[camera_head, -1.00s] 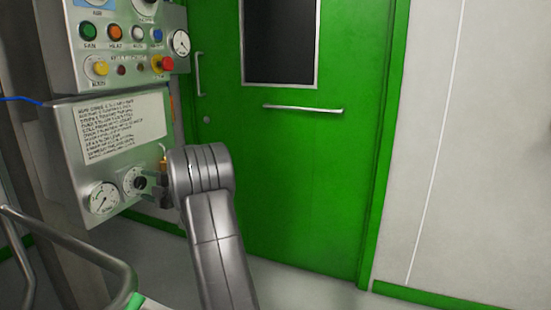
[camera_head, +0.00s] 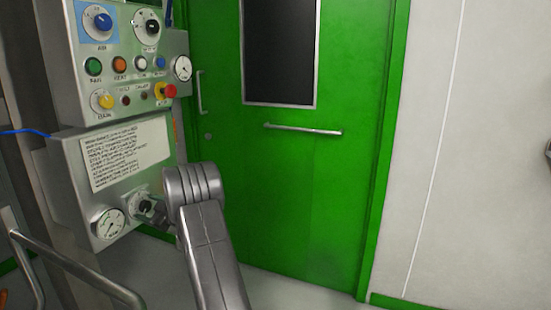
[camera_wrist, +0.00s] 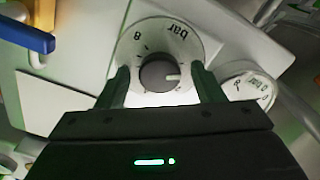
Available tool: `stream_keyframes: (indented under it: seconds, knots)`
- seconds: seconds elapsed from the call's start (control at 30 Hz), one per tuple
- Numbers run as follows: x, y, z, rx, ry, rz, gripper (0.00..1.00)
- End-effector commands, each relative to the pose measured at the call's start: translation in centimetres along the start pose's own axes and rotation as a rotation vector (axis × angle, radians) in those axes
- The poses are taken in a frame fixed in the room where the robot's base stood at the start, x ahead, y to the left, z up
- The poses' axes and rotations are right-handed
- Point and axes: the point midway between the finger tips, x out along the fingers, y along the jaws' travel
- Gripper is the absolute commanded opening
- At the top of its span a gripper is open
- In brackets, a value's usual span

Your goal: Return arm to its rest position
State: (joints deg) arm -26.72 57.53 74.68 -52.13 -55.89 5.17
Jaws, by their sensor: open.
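My gripper (camera_wrist: 162,88) is open in the wrist view, its two dark fingers apart. A dark round knob (camera_wrist: 160,73) on a white dial marked "bar" shows between and beyond the fingers. I cannot tell whether the fingers touch it. In the head view my grey arm rises from the bottom centre and bends toward the lower control box (camera_head: 70,190). The same knob (camera_head: 146,207) shows just left of the arm, and my gripper is mostly hidden there behind the arm.
An upper control panel (camera_head: 75,75) carries several buttons, knobs and a gauge. A round gauge (camera_head: 109,224) sits left of the knob. A metal rail (camera_head: 75,265) is at the lower left. A green door (camera_head: 290,200) with a bar handle (camera_head: 302,129) stands behind, beside a pale wall.

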Motion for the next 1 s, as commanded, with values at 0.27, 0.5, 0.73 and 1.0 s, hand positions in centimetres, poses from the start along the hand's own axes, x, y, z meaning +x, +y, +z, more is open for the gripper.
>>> stream_keyframes:
  seconds: [0.27,0.5,0.73,1.0]
  knots:
    - [0.01,0.24,-0.41,0.223,-0.001,-0.001,0.61]
    - [0.01,0.27,-0.41,0.405,-0.001,0.0,0.61]
    - [0.02,0.24,-0.39,0.572,-0.001,-0.001,0.61]
    - [0.0,0.17,-0.25,0.727,0.0,0.0,0.61]
